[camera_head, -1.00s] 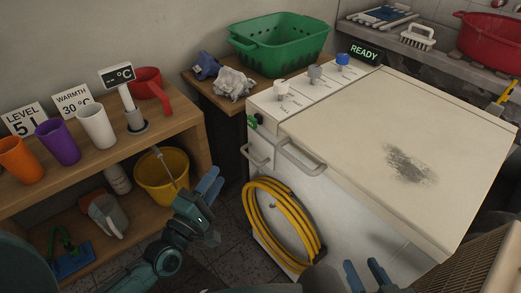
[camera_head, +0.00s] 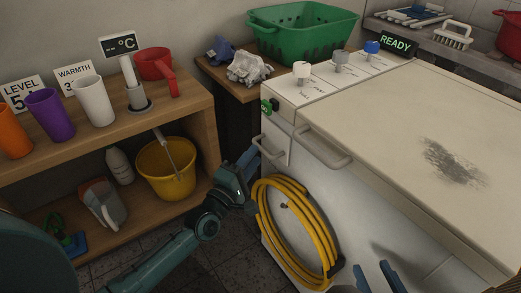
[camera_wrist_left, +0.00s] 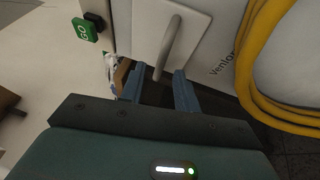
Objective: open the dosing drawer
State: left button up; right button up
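The dosing drawer (camera_head: 276,135) is the small white front at the left end of the washtub's front and looks closed. Its bar handle (camera_head: 266,150) faces me; the left wrist view shows the drawer front (camera_wrist_left: 194,28) and the handle (camera_wrist_left: 171,42) close up. My left gripper (camera_head: 248,158) is at the drawer handle. In the left wrist view its two blue fingers (camera_wrist_left: 158,74) are apart, with the handle's near end lined up between their tips. I cannot tell whether they touch it. My right gripper (camera_head: 377,270) is open and empty at the bottom edge, before the washtub front.
A coiled yellow hose (camera_head: 294,232) hangs on the front just right of my left gripper. A green GO button (camera_wrist_left: 84,30) sits beside the drawer. The lid handle (camera_head: 325,150) is to the right. A yellow bucket (camera_head: 165,175) stands on the shelf at left.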

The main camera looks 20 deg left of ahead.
aim_at(261, 147)
pick_arm(q)
jog(key=shift+x, duration=2.2)
jog(key=shift+c, duration=0.2)
grip_shut()
